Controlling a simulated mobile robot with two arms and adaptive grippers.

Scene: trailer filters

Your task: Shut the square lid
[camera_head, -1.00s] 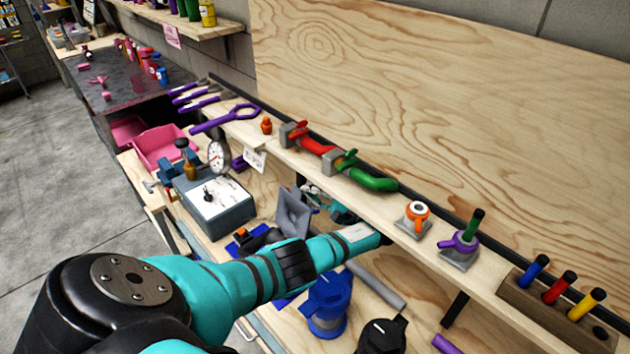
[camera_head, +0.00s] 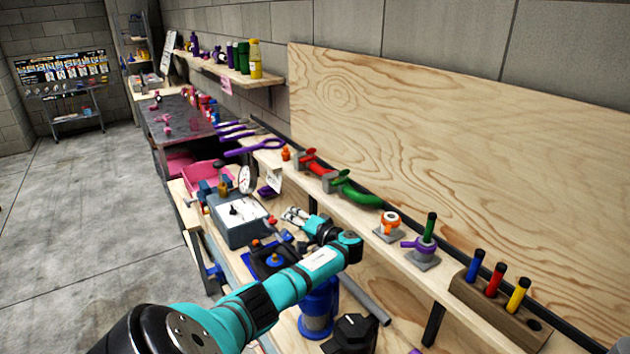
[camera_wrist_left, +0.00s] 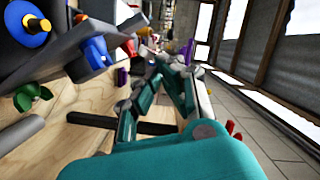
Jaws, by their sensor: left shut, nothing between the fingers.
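The square lid (camera_head: 268,262) is a dark panel lying flat, as far as I can tell, on its housing on the bench. My right gripper is not in view.
A gauge box (camera_head: 240,224) stands left of the lid. A blue canister (camera_head: 318,308) and a black-topped one (camera_head: 350,334) stand nearer. The shelf behind holds a green pipe fitting (camera_head: 357,192), an orange ring part (camera_head: 391,222) and a wooden marker block (camera_head: 500,308).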

